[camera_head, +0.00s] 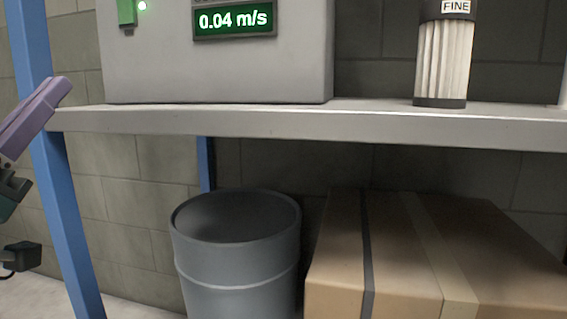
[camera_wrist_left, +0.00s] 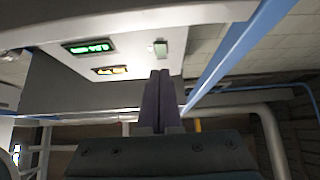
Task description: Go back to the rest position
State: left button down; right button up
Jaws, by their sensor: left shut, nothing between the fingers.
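My left gripper (camera_head: 62,86) comes in at the left edge of the head view, with its purple fingers pointing up and to the right. It appears in front of the blue upright post (camera_head: 42,120), near the left end of the shelf (camera_head: 290,123). In the left wrist view the two fingers (camera_wrist_left: 161,75) lie together, shut with nothing between them. Behind them in that view is the grey box (camera_wrist_left: 115,70) with a green display. I cannot tell whether the fingers touch the post. My right gripper is in neither view.
On the shelf stand the grey box (camera_head: 215,70) with a display reading 0.04 m/s and a pleated filter cartridge (camera_head: 442,62) labelled FINE. Below are an open grey drum (camera_head: 240,270) and a taped cardboard box (camera_head: 400,260). Bare floor (camera_head: 130,308) shows between post and drum.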

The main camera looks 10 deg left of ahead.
pick_arm(q)
jog(key=s+d+r+g+p, duration=0.2)
jog(key=d+r+g+p, duration=0.65)
jog(key=p, duration=1.35)
jog(key=s+d+r+m+g+y+p, duration=0.1)
jog(key=s+r+g+p, duration=0.2)
jog(key=s+g+p, duration=0.55)
jog(key=s+d+r+g+y+p, duration=0.1)
jog(key=s+r+g+p, duration=0.35)
jog(key=s+p, duration=0.7)
notch_tip(320, 180, up, 35)
jog(key=p, duration=3.5)
jog(key=shift+w+a+g+p, duration=0.15)
jog(key=shift+a+g+p, duration=0.1)
jog(key=shift+g+p, duration=0.15)
jog(key=shift+f, duration=0.15)
